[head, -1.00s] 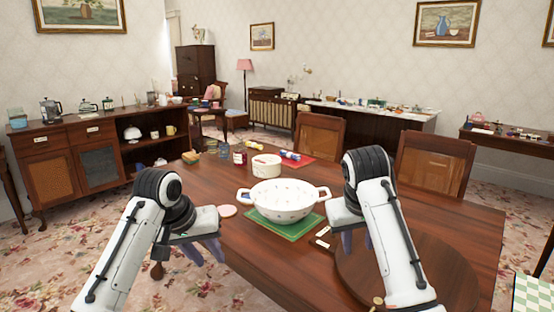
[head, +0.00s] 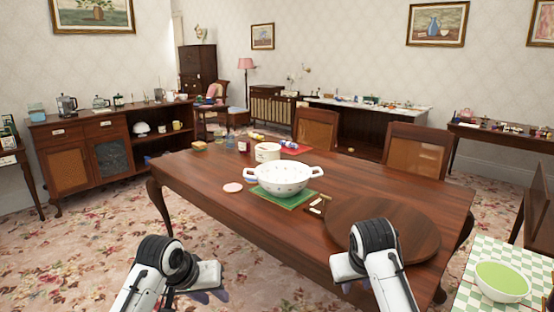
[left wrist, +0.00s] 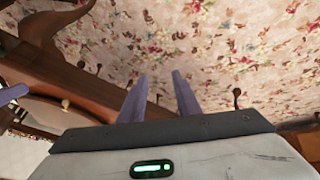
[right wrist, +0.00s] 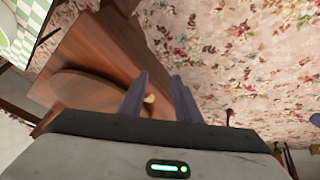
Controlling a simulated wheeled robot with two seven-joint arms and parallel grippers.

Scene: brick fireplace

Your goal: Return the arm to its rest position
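My left gripper (head: 212,296) is low in the head view, over the floor in front of the table. In the left wrist view its two fingers (left wrist: 160,80) stand apart with patterned carpet between them. My right gripper (head: 343,288) is low at the table's near edge, and in the right wrist view its fingers (right wrist: 160,78) are also apart. I see nothing held in either one. Both arms are bent, and their upper parts are out of view.
The wooden table (head: 400,185) carries a white two-handled pot (head: 283,181) on a green mat (head: 290,202) and a round wooden board (head: 385,222). A checkered table with a green bowl (head: 502,280) stands at the right. Carpet (head: 90,240) is open at the left.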

